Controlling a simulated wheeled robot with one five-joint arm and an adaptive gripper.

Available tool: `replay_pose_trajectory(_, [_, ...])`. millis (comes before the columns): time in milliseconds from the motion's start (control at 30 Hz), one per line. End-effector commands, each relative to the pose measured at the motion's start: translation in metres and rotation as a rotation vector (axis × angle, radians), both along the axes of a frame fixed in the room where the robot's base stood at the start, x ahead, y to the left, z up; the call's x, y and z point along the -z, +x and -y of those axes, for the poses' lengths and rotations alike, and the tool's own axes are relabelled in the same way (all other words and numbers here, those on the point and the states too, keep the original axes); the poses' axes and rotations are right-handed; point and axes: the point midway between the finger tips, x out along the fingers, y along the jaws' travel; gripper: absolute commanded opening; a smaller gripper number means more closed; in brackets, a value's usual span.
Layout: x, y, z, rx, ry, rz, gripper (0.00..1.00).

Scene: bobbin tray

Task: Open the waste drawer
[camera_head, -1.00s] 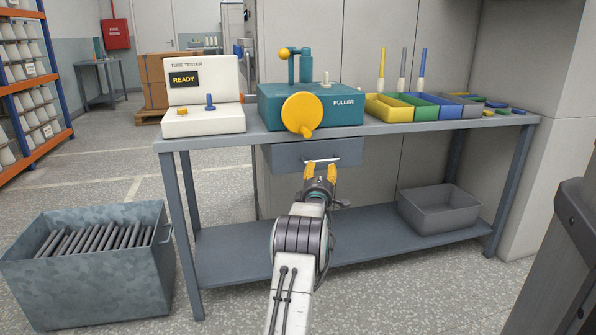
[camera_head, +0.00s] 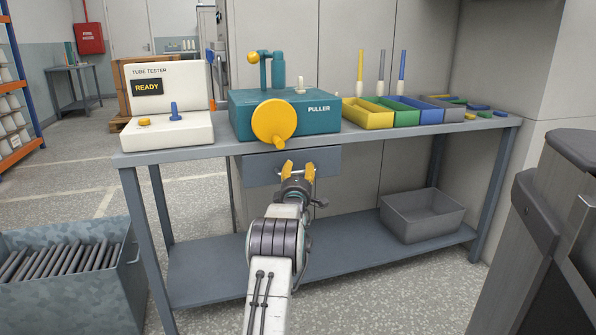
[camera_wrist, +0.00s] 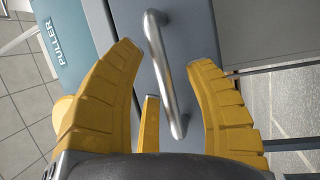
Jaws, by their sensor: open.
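The waste drawer (camera_head: 262,168) is a blue-grey front under the bench top, below the puller, and looks shut. It also fills the middle of the wrist view (camera_wrist: 194,30). Its silver bar handle (camera_wrist: 163,72) lies between my yellow fingers in the wrist view. In the head view the handle is mostly hidden by my gripper. My gripper (camera_head: 298,170) is open in front of the drawer, its fingertips on either side of the handle (camera_wrist: 168,62). I cannot tell whether a finger touches the handle.
The teal puller (camera_head: 320,122) with a yellow wheel and the tube tester (camera_head: 190,130) stand on the bench (camera_head: 400,140). Coloured bins (camera_head: 368,117) stand at right. A grey bin (camera_head: 422,222) sits on the lower shelf. A metal crate of rods (camera_head: 70,295) stands at left, a dark machine (camera_head: 560,230) at right.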

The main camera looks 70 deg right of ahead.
Motion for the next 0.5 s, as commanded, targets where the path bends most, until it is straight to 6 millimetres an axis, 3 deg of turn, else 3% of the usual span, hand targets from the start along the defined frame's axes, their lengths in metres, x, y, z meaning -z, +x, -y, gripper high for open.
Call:
replay_pose_trajectory(167, [0.0000, 0.0001, 0.0000, 0.000, 0.000, 0.000, 0.49])
replay_pose_trajectory(500, [0.0002, 0.0002, 0.0000, 0.000, 0.000, 0.000, 0.18])
